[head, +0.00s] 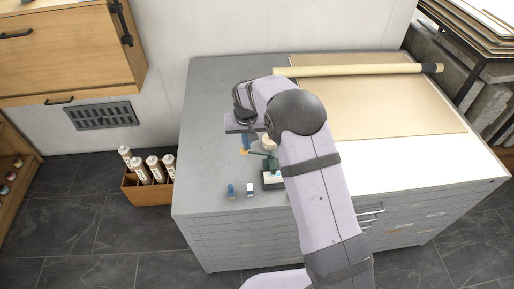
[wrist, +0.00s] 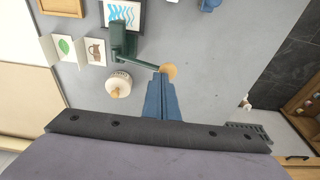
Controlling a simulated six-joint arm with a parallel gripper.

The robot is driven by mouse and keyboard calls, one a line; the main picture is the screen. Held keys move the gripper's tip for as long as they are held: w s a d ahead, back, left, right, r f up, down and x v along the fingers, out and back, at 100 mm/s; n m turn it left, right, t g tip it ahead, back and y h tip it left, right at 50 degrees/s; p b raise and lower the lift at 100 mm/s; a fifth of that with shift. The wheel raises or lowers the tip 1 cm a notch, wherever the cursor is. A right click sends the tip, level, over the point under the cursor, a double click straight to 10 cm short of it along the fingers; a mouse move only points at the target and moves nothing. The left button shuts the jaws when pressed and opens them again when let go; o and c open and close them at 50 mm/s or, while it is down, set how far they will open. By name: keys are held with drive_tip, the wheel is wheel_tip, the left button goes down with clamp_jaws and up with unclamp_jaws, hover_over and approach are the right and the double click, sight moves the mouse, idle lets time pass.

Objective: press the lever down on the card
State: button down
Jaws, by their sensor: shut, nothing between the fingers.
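The green press (wrist: 118,40) stands on the grey cabinet top, with its lever (wrist: 141,63) reaching out to a round wooden knob (wrist: 169,71). The card (wrist: 123,11) with blue wavy stripes lies in the press's dark base. In the head view, the press (head: 271,164) is partly behind my arm, and the orange knob (head: 243,152) shows at its left. My gripper (wrist: 160,80) has its blue fingers shut and empty, with the tips right by the knob. I cannot tell whether they touch it. The gripper (head: 245,146) also shows above the knob in the head view.
A white round pot with a wooden knob (wrist: 118,86) stands beside the lever. A leaf card (wrist: 64,47) and a jug card (wrist: 94,50) lie nearby. Two small blue items (head: 231,190) (head: 250,189) are near the front edge. A long roll (head: 350,70) lies at the back.

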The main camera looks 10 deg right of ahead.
drive_tip(key=shift+a+f+b, duration=0.3)
drive_tip(key=shift+a+f, duration=0.25)
drive_tip(key=shift+a, duration=0.15)
drive_tip(key=shift+a+f, duration=0.1)
drive_tip(key=shift+f, duration=0.25)
idle(0.4)
drive_tip(key=shift+a+f+b, duration=0.1)
drive_tip(key=shift+f+b, duration=0.1)
drive_tip(key=shift+b, duration=0.1)
drive_tip(key=shift+r, duration=0.15)
wheel_tip(320, 180, up, 10)
drive_tip(key=p, duration=0.7)
idle(1.0)
idle(0.5)
